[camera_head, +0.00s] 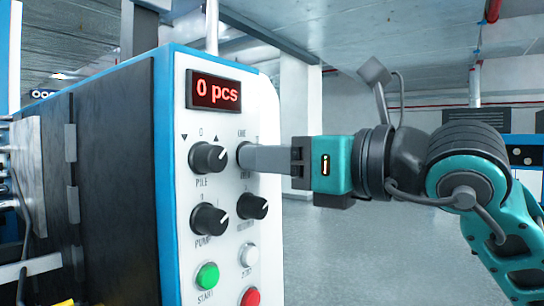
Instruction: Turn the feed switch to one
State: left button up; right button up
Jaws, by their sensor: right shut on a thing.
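The feed switch (240,151) is a dark round knob in the upper right of the white control panel (188,131). My right gripper (250,158) comes in from the right and is shut on this knob. The grey fingers hide most of the knob and its pointer, so its setting cannot be read. The lettering around it is partly covered and too small to read surely. My left gripper is not in view.
The PILE knob (208,158) is close left of the feed switch. The PUMP knob (209,220) and another black knob (252,207) sit below. Green (207,276), white (249,254) and red (250,297) buttons are lower. A display (215,91) reads "0 pcs".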

grip_shut()
pick_arm(q)
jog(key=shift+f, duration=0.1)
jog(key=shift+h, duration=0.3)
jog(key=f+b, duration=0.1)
jog(key=b, duration=0.1)
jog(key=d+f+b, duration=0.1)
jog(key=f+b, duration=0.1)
jog(key=b, duration=0.1)
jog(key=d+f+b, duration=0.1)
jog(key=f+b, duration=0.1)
jog(key=b, duration=0.1)
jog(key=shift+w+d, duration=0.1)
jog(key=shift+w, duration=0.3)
pick_arm(e)
jog(key=n, duration=1.1)
jog(key=shift+n, duration=0.4)
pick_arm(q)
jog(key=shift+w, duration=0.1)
pick_arm(e)
jog(key=shift+r, duration=0.1)
